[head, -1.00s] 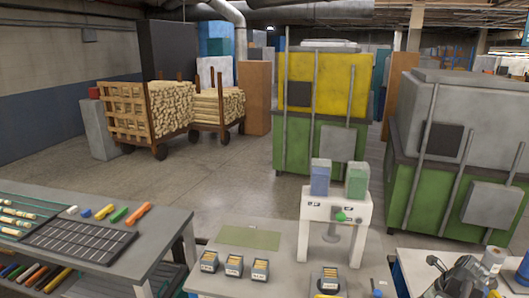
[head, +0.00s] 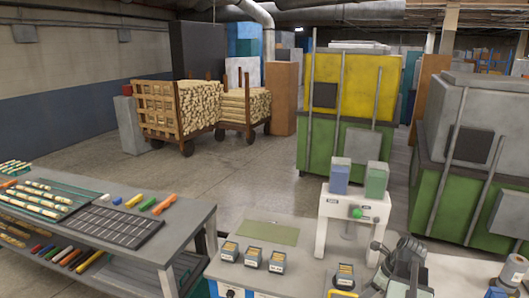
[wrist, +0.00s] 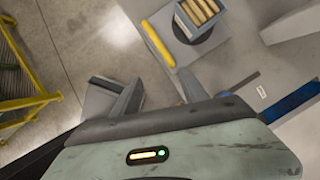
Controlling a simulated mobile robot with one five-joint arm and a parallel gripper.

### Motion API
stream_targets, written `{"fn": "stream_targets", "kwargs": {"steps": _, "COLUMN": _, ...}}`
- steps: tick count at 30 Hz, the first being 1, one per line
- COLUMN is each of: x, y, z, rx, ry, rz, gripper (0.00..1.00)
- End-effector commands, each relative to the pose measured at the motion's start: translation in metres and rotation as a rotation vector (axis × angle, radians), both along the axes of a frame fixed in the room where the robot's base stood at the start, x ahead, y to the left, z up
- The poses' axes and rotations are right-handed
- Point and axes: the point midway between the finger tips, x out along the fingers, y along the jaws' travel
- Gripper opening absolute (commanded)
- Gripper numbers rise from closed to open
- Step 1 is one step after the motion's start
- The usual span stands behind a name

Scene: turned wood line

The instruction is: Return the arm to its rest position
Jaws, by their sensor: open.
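My gripper (wrist: 160,90) shows in the wrist view with its two grey fingers spread apart and nothing held between them. In the head view my arm is at the lower right, over the right part of the grey bench (head: 300,268). The same bin (head: 345,275) stands just left of my arm in the head view.
Several small bins (head: 252,257) stand by a green mat (head: 267,232) on the bench. A left table (head: 190,215) carries a dark gridded tray (head: 115,232) and coloured sticks. Open floor lies behind, before the log carts (head: 180,110).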

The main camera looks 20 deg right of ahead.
Motion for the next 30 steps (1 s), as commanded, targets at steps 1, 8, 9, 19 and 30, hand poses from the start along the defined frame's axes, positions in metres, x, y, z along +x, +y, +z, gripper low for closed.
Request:
{"fn": "stream_targets", "kwargs": {"steps": 1, "x": 0.023, "y": 0.033, "z": -0.001, "rx": -0.005, "ry": 0.005, "rz": 0.071, "gripper": 0.52}}
{"fn": "stream_targets", "kwargs": {"steps": 8, "x": 0.096, "y": 0.209, "z": -0.006, "rx": -0.103, "ry": 0.020, "rz": 0.588, "gripper": 0.52}}
{"fn": "stream_targets", "kwargs": {"steps": 9, "x": 0.102, "y": 0.238, "z": -0.008, "rx": -0.130, "ry": 0.017, "rz": 0.698, "gripper": 0.52}}
{"fn": "stream_targets", "kwargs": {"steps": 19, "x": 0.095, "y": 0.399, "z": -0.014, "rx": -0.345, "ry": -0.041, "rz": 1.621, "gripper": 0.52}}
{"fn": "stream_targets", "kwargs": {"steps": 30, "x": 0.079, "y": 0.389, "z": -0.016, "rx": -0.483, "ry": -0.100, "rz": 2.404, "gripper": 0.52}}
